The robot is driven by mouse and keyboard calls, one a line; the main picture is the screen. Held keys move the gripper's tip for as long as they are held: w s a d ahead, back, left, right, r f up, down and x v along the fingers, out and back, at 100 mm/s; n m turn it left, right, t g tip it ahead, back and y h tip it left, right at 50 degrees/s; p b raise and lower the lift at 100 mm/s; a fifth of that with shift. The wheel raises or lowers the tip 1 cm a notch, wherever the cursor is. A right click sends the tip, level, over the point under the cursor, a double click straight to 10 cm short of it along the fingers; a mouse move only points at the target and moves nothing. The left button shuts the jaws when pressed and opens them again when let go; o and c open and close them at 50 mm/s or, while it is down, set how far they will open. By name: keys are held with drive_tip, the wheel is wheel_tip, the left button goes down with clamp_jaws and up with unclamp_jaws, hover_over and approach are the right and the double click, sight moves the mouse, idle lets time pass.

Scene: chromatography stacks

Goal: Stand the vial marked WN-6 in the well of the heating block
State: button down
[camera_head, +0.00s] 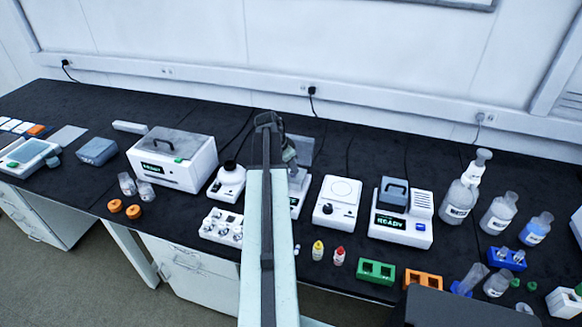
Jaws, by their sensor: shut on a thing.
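My arm reaches up the middle of the picture. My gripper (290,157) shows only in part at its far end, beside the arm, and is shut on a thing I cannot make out. It is above or just behind a white device (299,194) with a small display. My arm hides much of that device, and I cannot tell whether it is the heating block. No WN-6 marking is readable. A white rack (211,235) with several small capped vials stands left of my arm.
Right of my arm stand a white round-plate device (325,216) and a white device (415,230) with a dark handled block. Small yellow-capped (318,251) and red-capped (339,257) bottles stand in front, near green (376,271) and orange (423,281) racks. A lidded white box (181,174) is left.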

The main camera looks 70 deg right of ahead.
drive_tip(key=shift+f, duration=0.2)
drive_tip(key=shift+f+b, duration=0.7)
drive_tip(key=shift+b, duration=0.1)
drive_tip(key=c, duration=1.1)
unclamp_jaws()
drive_tip(key=shift+a, duration=0.15)
drive_tip(key=shift+c, duration=0.2)
drive_tip(key=shift+c, duration=1)
drive_tip(key=shift+o, duration=0.3)
